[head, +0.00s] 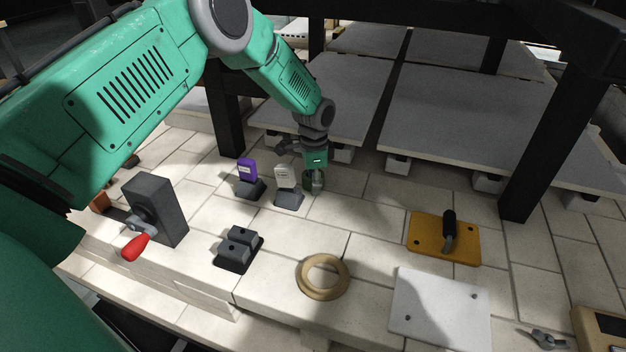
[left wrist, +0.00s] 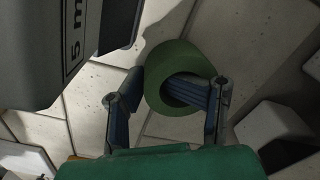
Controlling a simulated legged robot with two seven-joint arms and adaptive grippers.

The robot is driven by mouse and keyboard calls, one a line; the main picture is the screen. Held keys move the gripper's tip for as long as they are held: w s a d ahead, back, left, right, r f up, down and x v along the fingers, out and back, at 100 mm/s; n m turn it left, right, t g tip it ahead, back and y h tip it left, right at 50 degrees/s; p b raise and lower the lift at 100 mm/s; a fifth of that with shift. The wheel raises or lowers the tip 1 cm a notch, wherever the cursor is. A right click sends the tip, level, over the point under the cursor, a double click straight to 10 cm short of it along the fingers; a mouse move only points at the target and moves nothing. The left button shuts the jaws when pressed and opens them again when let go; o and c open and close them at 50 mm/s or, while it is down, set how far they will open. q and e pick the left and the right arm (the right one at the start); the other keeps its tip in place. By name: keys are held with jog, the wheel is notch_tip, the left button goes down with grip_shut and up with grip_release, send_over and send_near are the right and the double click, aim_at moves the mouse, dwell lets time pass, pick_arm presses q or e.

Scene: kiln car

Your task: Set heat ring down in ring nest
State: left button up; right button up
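The heat ring appears to be the thick dark green ring (left wrist: 178,55) in the left wrist view. In the head view it shows small and partly hidden (head: 308,181), beside the white-labelled block. My left gripper (head: 317,186) points down at it. In the left wrist view the gripper (left wrist: 152,84) has one finger inside the ring's hole and the other against its outside, closed on the ring's wall. Whether the ring touches the bricks is unclear. A tan ring-shaped piece (head: 311,287), perhaps the ring nest, lies flat and empty at front centre. My right gripper is not in view.
A purple tag (head: 247,170) and a white tag (head: 285,177) stand in dark holders left of the gripper. A dark double block (head: 239,249), a red-handled box (head: 168,208), an orange plate (head: 427,236) and a white plate (head: 440,310) surround open brick.

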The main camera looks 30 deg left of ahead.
pick_arm(q)
jog(key=shift+s+d+f+p, duration=0.1)
jog(key=shift+s+d+p, duration=0.25)
jog(key=shift+d+p, duration=0.05)
jog(key=shift+s+d, duration=0.1)
jog(key=shift+p, duration=0.3)
jog(key=shift+s+d, duration=0.1)
jog(key=shift+s, duration=0.1)
dwell(0.3)
jog(key=shift+w, duration=0.1)
grip_shut()
jog(key=shift+r+p, duration=0.8)
jog(key=shift+p, duration=0.2)
